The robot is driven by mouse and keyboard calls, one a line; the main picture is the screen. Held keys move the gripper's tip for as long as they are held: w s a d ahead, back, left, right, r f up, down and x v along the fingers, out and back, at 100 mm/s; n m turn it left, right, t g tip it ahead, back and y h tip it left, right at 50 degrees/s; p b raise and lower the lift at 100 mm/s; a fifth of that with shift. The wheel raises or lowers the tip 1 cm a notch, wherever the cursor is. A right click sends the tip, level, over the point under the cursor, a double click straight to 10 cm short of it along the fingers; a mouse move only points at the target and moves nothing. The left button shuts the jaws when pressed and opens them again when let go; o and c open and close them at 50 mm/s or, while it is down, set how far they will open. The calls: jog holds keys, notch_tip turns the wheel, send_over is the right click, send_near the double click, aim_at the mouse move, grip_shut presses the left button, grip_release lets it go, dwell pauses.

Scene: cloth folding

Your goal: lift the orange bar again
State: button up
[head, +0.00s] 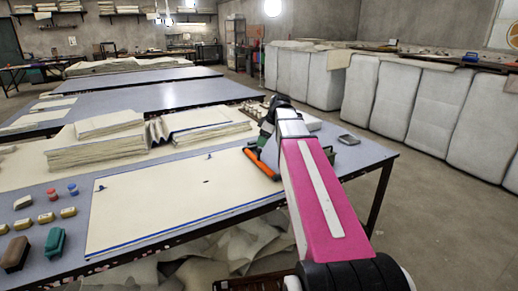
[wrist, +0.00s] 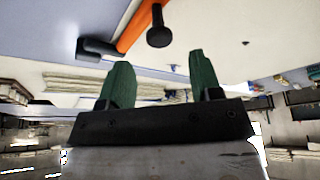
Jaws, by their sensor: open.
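The orange bar (head: 263,164) lies at the right end of the cream cloth (head: 165,200) on the blue-grey table. In the wrist view the bar (wrist: 140,22) crosses the top of the picture, with a dark knob and a dark grey end piece beside it. My gripper (wrist: 158,68) has two green fingers spread apart with nothing between them. The bar is beyond the fingertips and apart from them in that picture. In the head view my pink arm hides most of my gripper and part of the bar's surroundings.
Stacks of cream cloth (head: 95,150) stand behind the flat cloth. Small yellow, red and blue pieces, a brown block (head: 16,254) and a green block (head: 55,243) sit at the left. A grey tray (head: 349,139) lies near the table's right corner.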

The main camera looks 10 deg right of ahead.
aim_at(260, 150)
jog(key=shift+x, duration=2.35)
jog(key=shift+c, duration=0.3)
grip_shut()
jog(key=shift+d, duration=0.1)
